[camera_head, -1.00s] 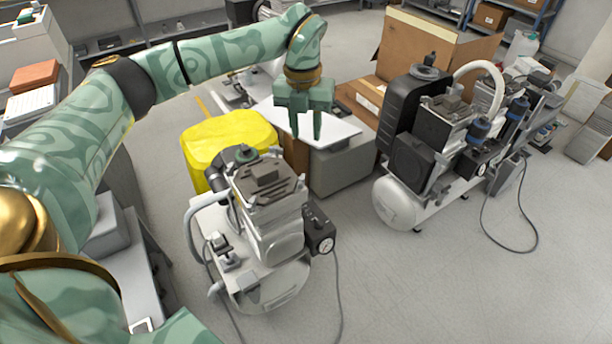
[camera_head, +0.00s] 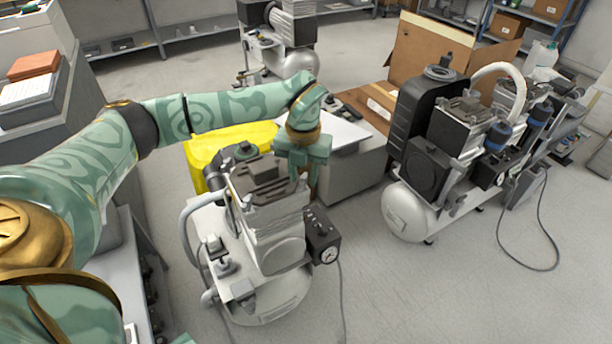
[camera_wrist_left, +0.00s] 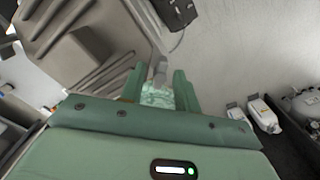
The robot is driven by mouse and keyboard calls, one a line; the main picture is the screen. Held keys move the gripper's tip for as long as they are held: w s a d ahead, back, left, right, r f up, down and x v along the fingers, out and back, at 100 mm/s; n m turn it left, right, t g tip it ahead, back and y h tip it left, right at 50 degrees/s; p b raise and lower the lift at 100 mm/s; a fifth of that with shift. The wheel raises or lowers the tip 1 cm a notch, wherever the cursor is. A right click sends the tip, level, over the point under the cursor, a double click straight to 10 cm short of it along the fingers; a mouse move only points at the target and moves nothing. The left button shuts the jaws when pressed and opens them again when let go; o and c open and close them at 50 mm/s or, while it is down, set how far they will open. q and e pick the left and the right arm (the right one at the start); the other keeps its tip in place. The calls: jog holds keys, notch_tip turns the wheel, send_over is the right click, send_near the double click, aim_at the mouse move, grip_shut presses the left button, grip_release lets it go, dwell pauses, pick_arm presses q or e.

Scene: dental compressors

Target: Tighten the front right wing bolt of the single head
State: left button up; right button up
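The single-head compressor (camera_head: 268,225) stands in front of me with its dark ribbed head cover (camera_head: 258,172) on top. My left gripper (camera_head: 300,180) points down at the right edge of that head. In the left wrist view the ribbed cover (camera_wrist_left: 85,35) fills the upper left. My left gripper (camera_wrist_left: 158,88) has its two fingers apart there. A small grey piece (camera_wrist_left: 160,72), which may be the front right wing bolt, shows between the fingertips; I cannot tell whether they touch it. In the head view the bolt is hidden or too small to make out. My right gripper is out of view.
A black gauge box (camera_head: 322,236) sits on the compressor's right side. A yellow container (camera_head: 210,155) and a grey box (camera_head: 350,170) stand behind. A larger compressor (camera_head: 415,212) stands to the right with a cable on the floor. The floor at front right is clear.

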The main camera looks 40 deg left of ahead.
pick_arm(q)
grip_shut()
